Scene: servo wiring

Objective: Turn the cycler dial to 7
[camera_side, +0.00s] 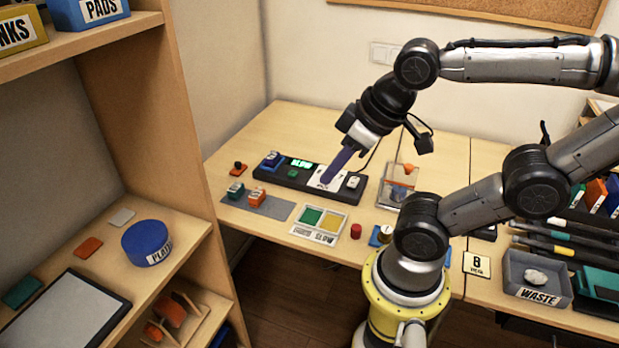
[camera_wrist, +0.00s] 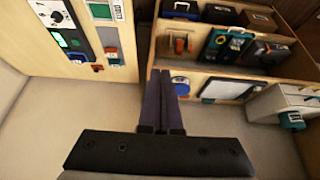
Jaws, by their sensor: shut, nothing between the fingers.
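The cycler is a long black unit (camera_side: 267,174) on the table, with a lit green display (camera_side: 302,163) and a white dial panel (camera_side: 313,184). In the side view my gripper's purple fingers (camera_side: 325,181) cover the knob. In the wrist view the dial (camera_wrist: 56,17) is a black knob with a light pointer on a white panel at the upper left. Its number setting is too small to read. My gripper (camera_wrist: 168,73) is shut and empty. Its fingertips are well apart from the dial in the wrist view.
Colored blocks (camera_side: 236,190) sit on a grey mat, beside a green and yellow tray (camera_side: 320,219) and a red cylinder (camera_side: 356,231). A clear stand (camera_side: 401,189) is right of the unit. A card reading 8 (camera_side: 477,264) lies at the front. A wooden shelf (camera_side: 160,130) stands left.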

